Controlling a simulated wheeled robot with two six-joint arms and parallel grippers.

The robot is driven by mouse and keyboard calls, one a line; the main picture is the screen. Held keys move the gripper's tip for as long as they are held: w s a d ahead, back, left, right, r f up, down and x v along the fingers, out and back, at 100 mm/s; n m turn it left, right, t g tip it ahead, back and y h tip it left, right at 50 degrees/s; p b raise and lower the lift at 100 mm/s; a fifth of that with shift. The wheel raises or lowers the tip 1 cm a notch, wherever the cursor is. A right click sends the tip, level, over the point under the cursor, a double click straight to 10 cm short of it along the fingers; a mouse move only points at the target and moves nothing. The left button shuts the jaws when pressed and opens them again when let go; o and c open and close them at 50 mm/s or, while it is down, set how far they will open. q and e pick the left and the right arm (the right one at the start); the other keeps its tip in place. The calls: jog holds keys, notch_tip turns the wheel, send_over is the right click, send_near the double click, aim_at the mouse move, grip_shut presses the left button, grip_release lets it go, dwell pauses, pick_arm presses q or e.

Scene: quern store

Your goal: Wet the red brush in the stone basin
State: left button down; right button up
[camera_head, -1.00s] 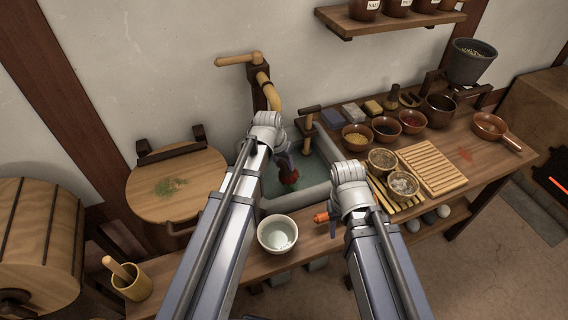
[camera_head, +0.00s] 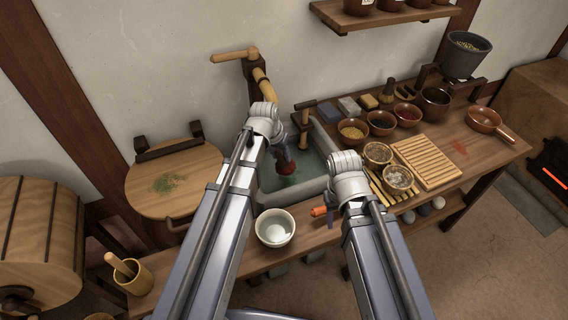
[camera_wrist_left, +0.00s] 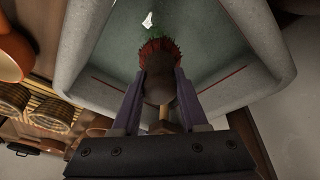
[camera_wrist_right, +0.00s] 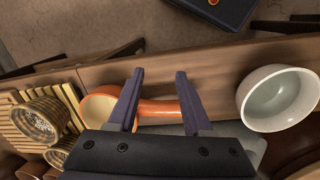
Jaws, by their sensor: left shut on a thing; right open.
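The red brush (camera_head: 285,165) is in my left gripper (camera_head: 281,149), bristles pointing down inside the stone basin (camera_head: 318,188). The left wrist view shows its red bristles (camera_wrist_left: 160,50) between the two fingers (camera_wrist_left: 160,100), over greenish water (camera_wrist_left: 205,42). I cannot tell whether the bristle tips touch the water. My right gripper (camera_wrist_right: 160,98) is open, its fingers on either side of an orange dipper's handle (camera_wrist_right: 158,107). The dipper's cup (camera_wrist_right: 95,108) lies to the left in that view. In the head view, only its orange end (camera_head: 319,211) shows beside the right gripper.
A white bowl (camera_head: 275,228) stands on the bench's front edge, between my arms. A wooden spout (camera_head: 262,85) rises behind the basin. Several small bowls and a slatted board (camera_head: 427,163) crowd the bench to the right. A round wooden lid (camera_head: 170,178) is at left.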

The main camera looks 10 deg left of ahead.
pick_arm(q)
jog(key=shift+r+p, duration=4.9)
jog(key=shift+r, duration=0.3)
jog(key=shift+r, duration=0.1)
notch_tip(320, 180, up, 4)
jog(key=p, duration=0.4)
